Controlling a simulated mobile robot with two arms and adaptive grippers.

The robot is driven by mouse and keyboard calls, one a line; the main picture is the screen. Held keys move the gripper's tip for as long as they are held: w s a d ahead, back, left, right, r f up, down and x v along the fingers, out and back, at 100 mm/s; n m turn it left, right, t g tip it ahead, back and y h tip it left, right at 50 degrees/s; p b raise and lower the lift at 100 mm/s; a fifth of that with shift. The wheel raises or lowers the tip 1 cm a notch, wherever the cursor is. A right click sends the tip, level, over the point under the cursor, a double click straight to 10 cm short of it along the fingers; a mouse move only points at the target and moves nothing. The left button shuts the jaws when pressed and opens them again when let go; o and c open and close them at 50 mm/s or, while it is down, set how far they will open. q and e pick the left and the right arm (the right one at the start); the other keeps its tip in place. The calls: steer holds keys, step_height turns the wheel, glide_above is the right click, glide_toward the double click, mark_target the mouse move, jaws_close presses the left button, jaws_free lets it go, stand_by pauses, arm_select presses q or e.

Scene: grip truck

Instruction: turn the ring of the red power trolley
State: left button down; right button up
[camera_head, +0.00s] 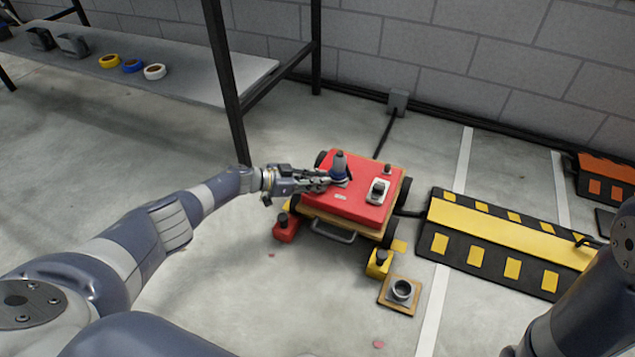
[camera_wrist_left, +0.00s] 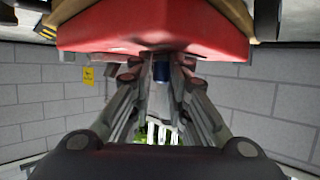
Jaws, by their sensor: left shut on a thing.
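The red power trolley (camera_head: 355,205) stands on the floor near the centre of the head view, with black wheels and a front handle. On its top a grey upright post (camera_head: 340,160) rises from a blue collar, which I take to be the ring. My left gripper (camera_head: 329,181) reaches in from the left, shut on this ring. In the left wrist view the blue ring (camera_wrist_left: 161,71) shows between the fingers, close under the red trolley body (camera_wrist_left: 150,28). The fingers hide part of the ring. My right gripper is not in view.
A black-and-yellow ramp (camera_head: 510,235) lies right of the trolley. Yellow (camera_head: 378,264) and red (camera_head: 285,230) blocks sit beside its wheels. A socket on a wooden plate (camera_head: 400,292) lies in front. A shelf (camera_head: 195,80) with tape rolls stands at the back left.

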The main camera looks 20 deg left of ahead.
arm_select(q)
steer(key=shift+a, duration=0.1)
steer(key=c, duration=1.6)
jaws_free()
steer(key=v, duration=1.2)
